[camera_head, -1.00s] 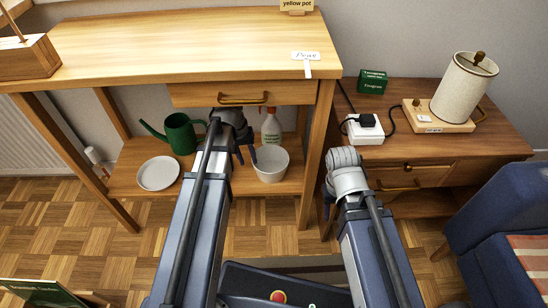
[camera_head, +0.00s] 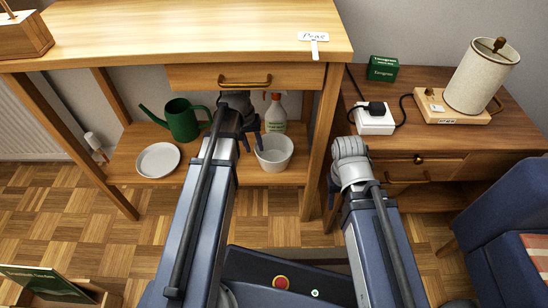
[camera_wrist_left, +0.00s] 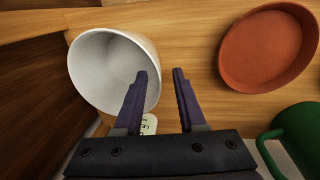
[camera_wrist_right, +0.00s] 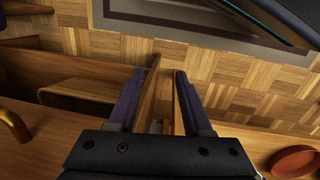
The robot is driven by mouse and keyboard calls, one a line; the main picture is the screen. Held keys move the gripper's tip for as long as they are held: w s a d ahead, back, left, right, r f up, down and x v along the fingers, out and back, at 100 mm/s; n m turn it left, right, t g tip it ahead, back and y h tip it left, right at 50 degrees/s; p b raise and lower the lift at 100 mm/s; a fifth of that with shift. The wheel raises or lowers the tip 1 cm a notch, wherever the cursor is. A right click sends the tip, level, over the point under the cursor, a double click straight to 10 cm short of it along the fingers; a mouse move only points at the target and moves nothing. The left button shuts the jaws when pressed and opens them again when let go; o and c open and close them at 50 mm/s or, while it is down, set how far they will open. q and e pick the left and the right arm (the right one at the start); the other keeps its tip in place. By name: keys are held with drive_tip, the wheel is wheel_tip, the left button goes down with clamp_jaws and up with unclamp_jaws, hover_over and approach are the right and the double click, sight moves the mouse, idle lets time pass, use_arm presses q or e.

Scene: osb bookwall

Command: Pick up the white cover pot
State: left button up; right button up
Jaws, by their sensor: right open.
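The white cover pot (camera_head: 274,153) stands upright on the low shelf of the wooden table, right of my left gripper (camera_head: 252,140). In the left wrist view its open mouth (camera_wrist_left: 100,65) faces the camera. My left gripper's fingers (camera_wrist_left: 160,75) are apart; the left finger overlaps the pot's mouth and the right finger is outside its rim. I cannot tell whether either touches the pot. My right gripper (camera_head: 332,190) is mostly hidden behind its arm. In the right wrist view its fingers (camera_wrist_right: 167,75) are apart, near a wooden edge, holding nothing visible.
The shelf also holds a green watering can (camera_head: 182,120), a white plate (camera_head: 158,160), a spray bottle (camera_head: 276,115) and a terracotta saucer (camera_wrist_left: 268,45). A drawer (camera_head: 245,77) overhangs the shelf. A table leg (camera_head: 320,140) stands between pot and right arm.

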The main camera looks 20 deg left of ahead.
sight(274, 154)
use_arm(q)
drive_tip(key=f+b, duration=0.3)
drive_tip(key=d+f+b, duration=0.1)
drive_tip(key=f+b, duration=0.1)
drive_tip(key=shift+w+f, duration=0.1)
drive_tip(key=shift+w, duration=0.2)
clamp_jaws()
idle(1.2)
